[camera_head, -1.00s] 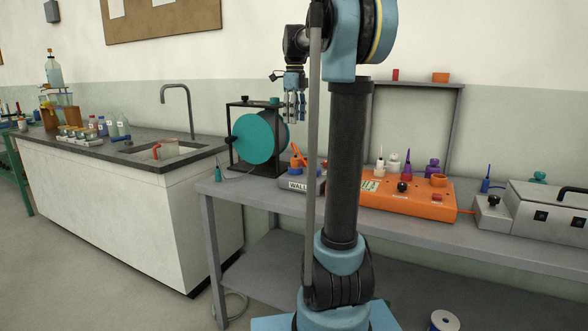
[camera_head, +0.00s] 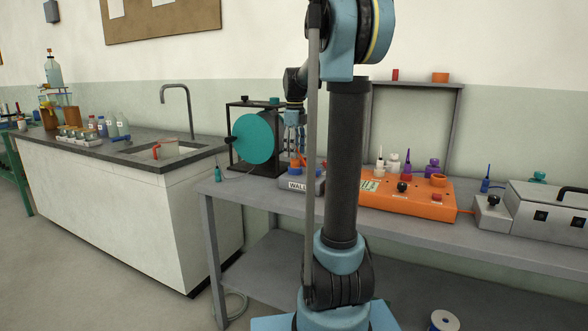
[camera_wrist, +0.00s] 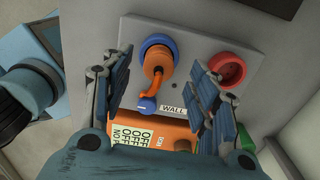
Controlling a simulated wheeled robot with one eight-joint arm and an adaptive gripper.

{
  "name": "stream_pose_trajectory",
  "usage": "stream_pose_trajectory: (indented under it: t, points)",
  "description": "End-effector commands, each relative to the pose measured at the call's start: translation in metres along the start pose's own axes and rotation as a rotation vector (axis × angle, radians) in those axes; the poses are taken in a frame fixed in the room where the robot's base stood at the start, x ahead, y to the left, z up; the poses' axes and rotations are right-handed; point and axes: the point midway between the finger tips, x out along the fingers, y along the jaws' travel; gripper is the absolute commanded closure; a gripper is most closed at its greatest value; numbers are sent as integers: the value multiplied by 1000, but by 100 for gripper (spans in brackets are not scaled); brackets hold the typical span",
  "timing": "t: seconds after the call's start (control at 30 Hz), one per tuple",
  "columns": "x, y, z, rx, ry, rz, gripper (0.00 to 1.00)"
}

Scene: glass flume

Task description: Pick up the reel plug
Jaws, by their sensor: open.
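An orange plug-like piece (camera_wrist: 157,60) with a curved orange lead sits in a blue ring socket (camera_wrist: 146,42) on the grey WALL box (camera_wrist: 190,35). The lead ends near a small blue piece (camera_wrist: 147,104). In the head view, the orange piece (camera_head: 296,159) stands on the box, left of my column. A small teal plug-shaped piece (camera_head: 217,174) stands at the bench's left end beside the teal reel (camera_head: 253,138). I cannot tell which piece is the reel plug. My gripper (camera_wrist: 161,77) is open and empty above the orange piece, its fingers on either side.
A red ring socket (camera_wrist: 230,69) is right of the blue one on the box. An orange panel (camera_head: 405,199) with several plugs and knobs stands right of my column. A grey metal case (camera_head: 548,212) is at the far right. A shelf frame (camera_head: 459,115) stands behind.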

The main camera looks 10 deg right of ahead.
Motion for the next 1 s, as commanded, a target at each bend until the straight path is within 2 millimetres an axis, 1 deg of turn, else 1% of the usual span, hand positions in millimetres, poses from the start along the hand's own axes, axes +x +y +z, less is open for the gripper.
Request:
stream_pose_trajectory:
  t: [0.1,0.2,0.3,0.6,0.77,0.8,0.83,1.0]
  points:
    - [17,-1,-2,0,0,0,46]
    - [30,-1,-1,0,0,0,46]
    - [37,-1,-1,0,0,0,46]
    - [40,-1,-1,0,0,0,46]
    - [40,-1,-2,0,0,0,82]
    - [40,-1,-2,0,0,0,91]
    - [40,-1,-2,0,0,0,96]
    - [40,-1,-2,0,0,0,96]
